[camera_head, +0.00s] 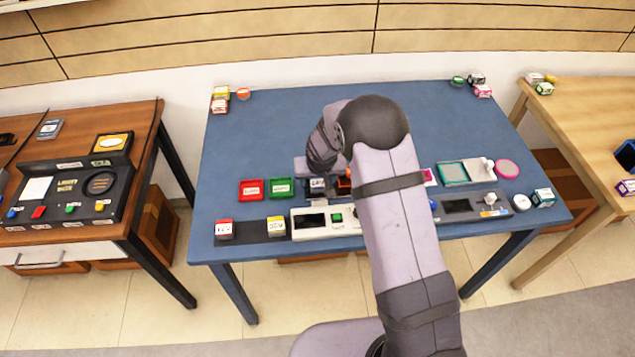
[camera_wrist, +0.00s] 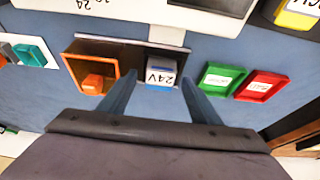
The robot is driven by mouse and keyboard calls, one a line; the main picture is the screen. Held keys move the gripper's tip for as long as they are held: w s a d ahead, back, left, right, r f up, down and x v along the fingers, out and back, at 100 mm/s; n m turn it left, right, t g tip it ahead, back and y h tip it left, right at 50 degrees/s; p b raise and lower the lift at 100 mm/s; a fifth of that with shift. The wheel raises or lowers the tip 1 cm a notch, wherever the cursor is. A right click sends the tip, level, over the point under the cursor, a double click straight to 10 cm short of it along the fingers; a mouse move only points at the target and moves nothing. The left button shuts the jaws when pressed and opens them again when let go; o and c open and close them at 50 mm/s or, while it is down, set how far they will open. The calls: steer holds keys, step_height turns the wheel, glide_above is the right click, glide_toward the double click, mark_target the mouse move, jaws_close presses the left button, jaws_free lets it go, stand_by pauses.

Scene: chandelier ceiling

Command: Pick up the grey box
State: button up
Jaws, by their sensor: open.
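A small grey box (camera_wrist: 164,67) marked "24V", with blue along one edge, sits on the blue table between an orange tray and a green tray. It also shows in the head view (camera_head: 317,184), just in front of my wrist. My gripper (camera_wrist: 160,80) is open, with its two fingers apart on either side of the box in the wrist view. The fingers are empty, and I cannot tell how far above the table their tips are. In the head view my arm hides the fingers.
The orange tray (camera_wrist: 68,62) holds an orange block (camera_wrist: 95,84). The green tray (camera_wrist: 207,82) and a red tray (camera_wrist: 245,92) stand on the other side. A white panel (camera_head: 304,231) lies along the table's front. The back middle of the blue table (camera_head: 290,115) is clear.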

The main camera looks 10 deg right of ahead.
mark_target(312, 181)
steer(key=c, duration=1.1)
steer(key=shift+c, duration=0.2)
step_height(312, 181, up, 10)
steer(key=b, duration=0.2)
steer(key=shift+w, duration=0.1)
steer(key=a+f+n+g+y+p, duration=0.1)
steer(key=a+n+g+y+p, duration=0.1)
steer(key=a+n, duration=0.3)
steer(key=w+a+f+n+g+y+p, duration=0.1)
steer(key=a+n, duration=0.4)
steer(key=n, duration=0.8)
steer(key=shift+w+a+f+g+y+p, duration=0.15)
steer(key=shift+w+f+g+y+p, duration=0.2)
steer(key=shift+g+y, duration=0.4)
